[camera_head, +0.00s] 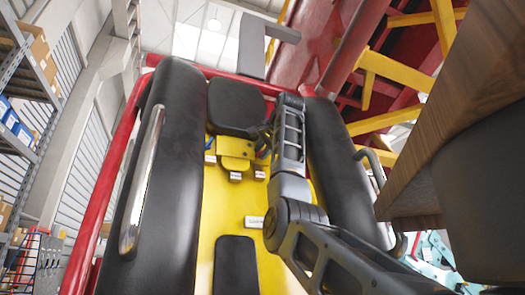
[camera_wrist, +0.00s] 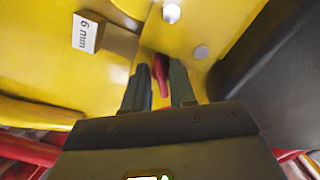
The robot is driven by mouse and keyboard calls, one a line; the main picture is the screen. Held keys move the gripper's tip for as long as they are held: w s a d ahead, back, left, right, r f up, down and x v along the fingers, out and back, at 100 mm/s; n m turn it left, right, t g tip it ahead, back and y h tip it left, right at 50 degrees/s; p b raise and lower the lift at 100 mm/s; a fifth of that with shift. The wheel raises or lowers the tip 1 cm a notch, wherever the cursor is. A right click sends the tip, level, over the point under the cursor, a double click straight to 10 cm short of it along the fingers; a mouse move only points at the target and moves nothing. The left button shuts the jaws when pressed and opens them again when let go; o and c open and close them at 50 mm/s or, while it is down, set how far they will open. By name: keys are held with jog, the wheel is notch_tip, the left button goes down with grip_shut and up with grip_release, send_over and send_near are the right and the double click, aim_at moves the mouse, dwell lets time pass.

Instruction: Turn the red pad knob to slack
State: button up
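In the wrist view a red knob handle (camera_wrist: 161,72) lies between the two fingers of my gripper (camera_wrist: 160,82), over a yellow panel. The fingers stand on either side of it, close by; whether they press on it I cannot tell. A white tag reading "6 mm" (camera_wrist: 85,34) is at the upper left. In the head view my gripper (camera_head: 264,152) reaches down beside the yellow bracket (camera_head: 236,150) below the black headrest pad; the knob is too small to make out there.
Black side bolsters (camera_head: 168,150) flank the yellow seat back (camera_head: 215,215), with a chrome handle (camera_head: 142,180) on the left one. A black pad (camera_wrist: 275,75) is close on the right in the wrist view. Red and yellow beams (camera_head: 395,70) stand at the upper right.

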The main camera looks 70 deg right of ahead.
grip_shut()
jog(key=shift+n+p, duration=0.3)
jog(key=shift+s+d+f+n+p, duration=0.1)
jog(key=shift+n+p, duration=1.2)
jog(key=shift+n, duration=1.6)
jog(key=shift+o, duration=1.1)
grip_release()
